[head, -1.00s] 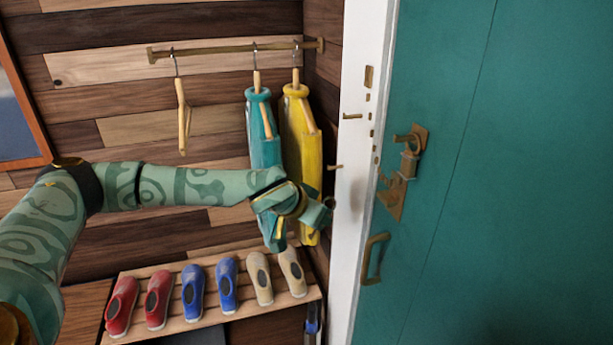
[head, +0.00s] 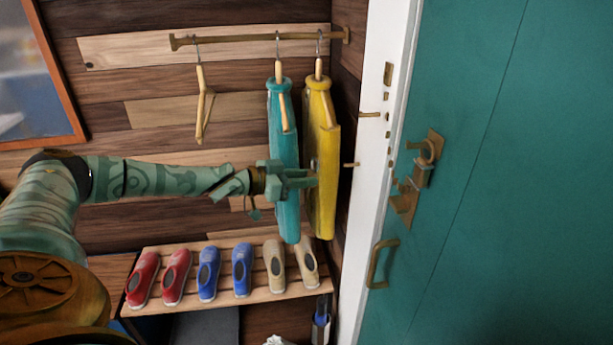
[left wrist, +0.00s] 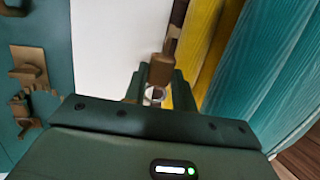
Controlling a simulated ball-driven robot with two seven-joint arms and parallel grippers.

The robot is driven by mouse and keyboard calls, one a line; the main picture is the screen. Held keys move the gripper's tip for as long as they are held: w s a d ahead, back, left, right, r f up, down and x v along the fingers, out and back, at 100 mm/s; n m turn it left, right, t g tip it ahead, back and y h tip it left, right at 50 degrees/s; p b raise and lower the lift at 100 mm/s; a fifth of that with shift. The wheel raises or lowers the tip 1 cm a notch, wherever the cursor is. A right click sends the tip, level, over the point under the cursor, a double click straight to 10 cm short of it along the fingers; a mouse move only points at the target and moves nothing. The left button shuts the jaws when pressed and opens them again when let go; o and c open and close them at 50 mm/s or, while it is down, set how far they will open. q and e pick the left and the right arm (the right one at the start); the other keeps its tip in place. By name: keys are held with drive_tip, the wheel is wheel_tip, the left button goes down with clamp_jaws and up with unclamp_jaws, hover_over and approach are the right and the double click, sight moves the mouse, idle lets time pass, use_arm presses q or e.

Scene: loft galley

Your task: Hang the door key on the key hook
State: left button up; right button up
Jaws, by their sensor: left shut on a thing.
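My left gripper (head: 304,178) is in front of the teal and yellow hanging garments, its fingers pointing right toward the door frame. In the left wrist view its fingers (left wrist: 158,80) are shut on a brown, bronze-like piece, the door key (left wrist: 160,70), with a ring-shaped part low between the fingers. The key is hardly visible in the head view. Two small brass pegs stick out beside the white door frame: an upper peg (head: 369,114) and a lower peg (head: 351,165). I cannot tell which is the key hook. The gripper is left of both, apart from them. My right gripper is not in view.
A teal garment (head: 286,210) and a yellow garment (head: 325,205) hang from the rail (head: 240,40), close to the gripper. The teal door (head: 490,200) carries brass lock fittings (head: 408,200) and a handle (head: 378,265). Several shoes stand on a slatted rack (head: 225,291) below.

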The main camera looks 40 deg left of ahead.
use_arm(q)
drive_tip(key=shift+w+d+f+b, duration=0.2)
drive_tip(key=shift+w+d+b, duration=0.2)
drive_tip(key=shift+w+d, duration=0.7)
drive_tip(key=shift+s+d+b+x, duration=0.1)
drive_tip(key=shift+d+b+x, duration=0.2)
drive_tip(key=shift+x, duration=0.8)
drive_tip(key=shift+s+d+b+x, duration=0.15)
drive_tip(key=shift+b+x, duration=0.3)
drive_tip(key=shift+x, duration=0.6)
drive_tip(key=shift+s+d+b+x, duration=0.1)
drive_tip(key=shift+d+b+x, duration=0.2)
drive_tip(key=shift+x, duration=0.8)
drive_tip(key=o, duration=1.1)
drive_tip(key=shift+c, duration=0.2)
